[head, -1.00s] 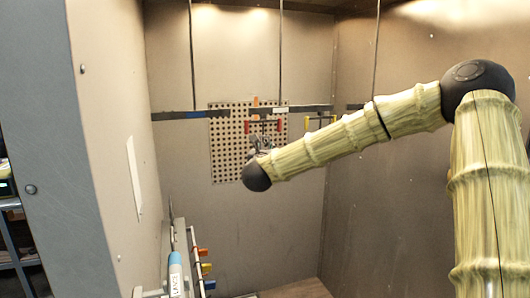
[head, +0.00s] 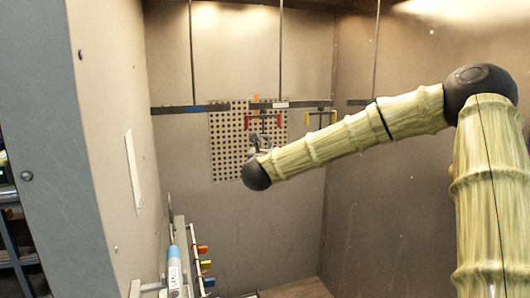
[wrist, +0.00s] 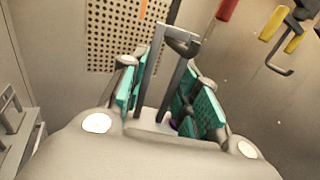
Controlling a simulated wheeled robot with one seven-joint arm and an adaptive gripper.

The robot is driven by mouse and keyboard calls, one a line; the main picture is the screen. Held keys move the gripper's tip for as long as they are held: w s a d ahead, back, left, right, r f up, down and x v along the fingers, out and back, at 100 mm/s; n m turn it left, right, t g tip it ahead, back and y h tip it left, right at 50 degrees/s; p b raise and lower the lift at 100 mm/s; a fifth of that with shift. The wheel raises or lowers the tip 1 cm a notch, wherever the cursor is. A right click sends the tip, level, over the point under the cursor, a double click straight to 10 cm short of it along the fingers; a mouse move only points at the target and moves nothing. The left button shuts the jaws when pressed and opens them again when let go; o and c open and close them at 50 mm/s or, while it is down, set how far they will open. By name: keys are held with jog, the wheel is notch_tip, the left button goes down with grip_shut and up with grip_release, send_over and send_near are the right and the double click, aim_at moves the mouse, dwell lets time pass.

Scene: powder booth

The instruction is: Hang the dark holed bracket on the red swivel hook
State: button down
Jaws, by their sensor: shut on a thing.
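My gripper (wrist: 168,100) is shut on a dark grey metal bracket (wrist: 178,40), which stands up between its teal-padded fingers. Its holes cannot be made out, and its lower end is hidden in the jaws. In the wrist view, a red hook handle (wrist: 228,8) is at the top, right of the bracket and apart from it. In the head view, red hooks (head: 281,122) hang from the rail at the back wall. My gripper (head: 262,146) is small there, just below them, partly hidden by my wrist. Contact cannot be judged.
A tan perforated panel (head: 225,150) is behind my gripper. Yellow hooks (head: 333,117) are to the right, and an orange piece (head: 256,98) is above. A dark rail (head: 180,108) crosses the back wall. A rack with coloured pegs (head: 203,249) stands lower left.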

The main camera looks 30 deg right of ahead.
dwell(0.4)
jog(key=c, duration=1)
grip_release()
jog(key=v, duration=1.2)
